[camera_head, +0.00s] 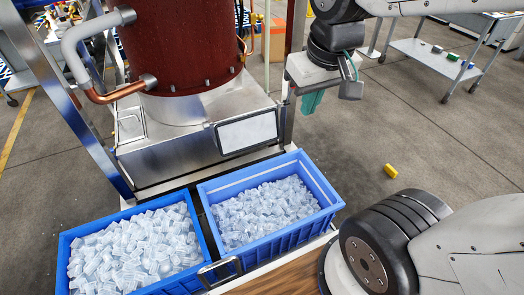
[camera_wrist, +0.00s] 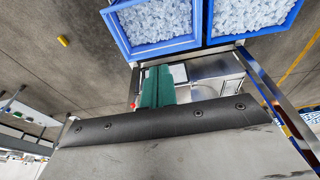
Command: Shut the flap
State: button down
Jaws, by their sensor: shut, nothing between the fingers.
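The flap (camera_head: 247,133) is a pale panel with a dark frame on the front right of the steel ice machine housing (camera_head: 165,160), above the blue crates. It sits at a slant to the housing front; how far it stands open is hard to tell. My gripper (camera_head: 311,103) hangs to the right of the flap, apart from it, with its green fingers together and empty, pointing down. In the wrist view the green fingers (camera_wrist: 157,87) are side by side, and a pale panel, likely the flap (camera_wrist: 178,73), shows just behind them, partly hidden.
Two blue crates full of tube ice, the left one (camera_head: 64,255) and the right one (camera_head: 325,195), stand below the flap. A steel post rises between flap and gripper. A yellow block (camera_head: 390,171) lies on the open floor; a grey cart (camera_head: 425,52) stands at the back right.

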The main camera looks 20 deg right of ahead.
jog(key=w+d+f+t, duration=0.15)
jog(key=w+f, duration=0.35)
jog(key=w, duration=0.5)
jog(key=w+f+t, duration=0.2)
jog(key=w+f, duration=0.3)
jog(key=w, duration=0.5)
jog(key=w+d+f+t, duration=0.1)
jog(key=w+f+t, duration=0.1)
jog(key=w+f, duration=0.5)
jog(key=w+d+f+t, duration=0.1)
jog(key=w+f+t, duration=0.1)
jog(key=w+f, duration=0.5)
jog(key=w+f+t, duration=0.2)
jog(key=w+f, duration=0.2)
jog(key=f, duration=0.5)
jog(key=s+f+t, duration=0.2)
jog(key=s+f, duration=0.3)
jog(key=f, duration=0.6)
jog(key=s+f+t, duration=0.3)
jog(key=s+f, duration=0.3)
jog(key=f, duration=0.5)
jog(key=w+f, duration=0.1)
jog(key=w, duration=1.3)
jog(key=shift+d, duration=0.15)
